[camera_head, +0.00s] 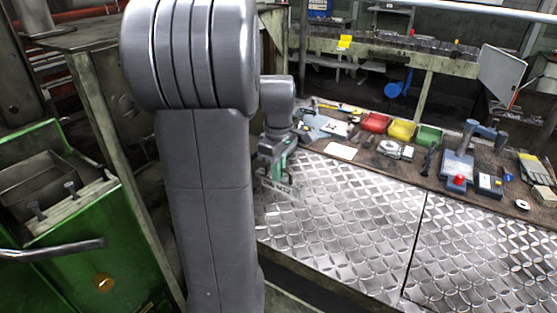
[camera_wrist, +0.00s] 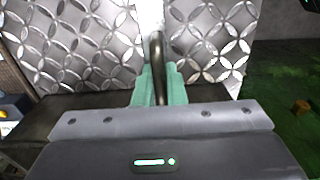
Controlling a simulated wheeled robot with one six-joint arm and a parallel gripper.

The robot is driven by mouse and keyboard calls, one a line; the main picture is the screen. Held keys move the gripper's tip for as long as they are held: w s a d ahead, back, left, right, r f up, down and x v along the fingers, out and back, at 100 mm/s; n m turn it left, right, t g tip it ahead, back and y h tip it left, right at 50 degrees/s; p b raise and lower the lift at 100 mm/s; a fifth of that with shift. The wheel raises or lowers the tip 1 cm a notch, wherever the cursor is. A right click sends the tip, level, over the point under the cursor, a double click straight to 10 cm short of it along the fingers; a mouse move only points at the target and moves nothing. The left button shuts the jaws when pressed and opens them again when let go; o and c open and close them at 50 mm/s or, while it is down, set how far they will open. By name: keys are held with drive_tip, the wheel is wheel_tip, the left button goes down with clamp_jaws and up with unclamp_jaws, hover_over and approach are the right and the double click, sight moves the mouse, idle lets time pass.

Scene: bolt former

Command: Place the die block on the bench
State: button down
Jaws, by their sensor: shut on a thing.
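My gripper (camera_head: 281,163) has green fingers and hangs over the near left part of the bench (camera_head: 345,215), which is topped with patterned metal plate. In the wrist view my gripper (camera_wrist: 158,88) is shut on a dark, curved, handle-like bar (camera_wrist: 157,60). The bar appears to belong to the die block (camera_head: 282,187), a small grey piece below the fingers in the head view. Most of the block is hidden or too small to make out. I cannot tell whether it touches the plate. The plate (camera_wrist: 75,45) also shows behind the bar in the wrist view.
Red (camera_head: 375,122), yellow (camera_head: 401,129) and green (camera_head: 428,136) bins, tools and a grey press-like device (camera_head: 459,160) line the bench's back. A white sheet (camera_head: 341,151) lies before them. The front plate is clear. A green machine (camera_head: 85,245) stands at left.

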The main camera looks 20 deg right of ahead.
drive_tip(key=shift+f, duration=1.3)
drive_tip(key=c, duration=1.9)
unclamp_jaws()
drive_tip(key=shift+f, duration=0.25)
drive_tip(key=shift+c, duration=0.2)
drive_tip(key=o, duration=0.4)
drive_tip(key=shift+r, duration=0.1)
drive_tip(key=shift+o, duration=0.2)
wheel_tip(320, 180, up, 12)
drive_tip(key=shift+r, duration=0.1)
